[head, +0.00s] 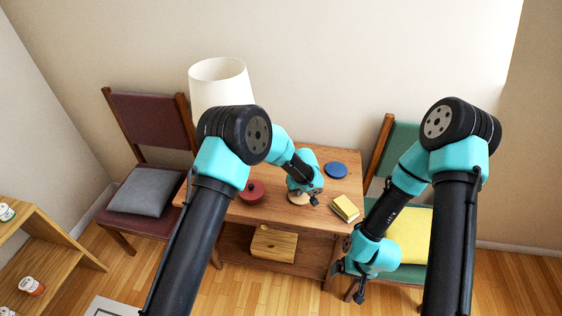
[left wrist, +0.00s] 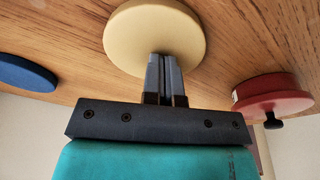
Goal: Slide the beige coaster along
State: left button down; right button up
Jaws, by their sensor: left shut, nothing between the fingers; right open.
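The beige coaster (left wrist: 135,32) is a round disc lying flat on the wooden table (left wrist: 60,42). In the head view the coaster (head: 297,198) is mostly hidden behind my left gripper (head: 308,197). In the left wrist view my left gripper (left wrist: 166,82) is shut with nothing between its fingers. Its fingertips overlap the coaster's face in that view; whether they touch it I cannot tell. My right gripper (head: 347,282) is open and empty, low in front of the table's right end.
A blue disc (head: 336,170) lies at the table's back right. A yellow book (head: 345,207) is to the right of my left gripper, and a red round object (head: 252,191) to its left. A white-shaded lamp (head: 219,84) stands behind. Chairs flank the table.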

pick_arm(q)
jog(key=shift+s+f, duration=0.45)
jog(key=shift+f, duration=0.1)
jog(key=shift+d+r, duration=0.1)
jog(key=shift+r, duration=0.6)
jog(key=shift+w+r, duration=0.1)
jog(key=shift+r, duration=0.05)
jog(key=shift+r, duration=0.1)
jog(key=shift+r, duration=0.3)
jog(key=s+d, duration=0.1)
jog(key=s, duration=0.6)
jog(key=s+d, duration=0.1)
jog(key=s, duration=0.3)
jog(key=shift+s+d, duration=0.3)
jog(key=shift+s, duration=0.05)
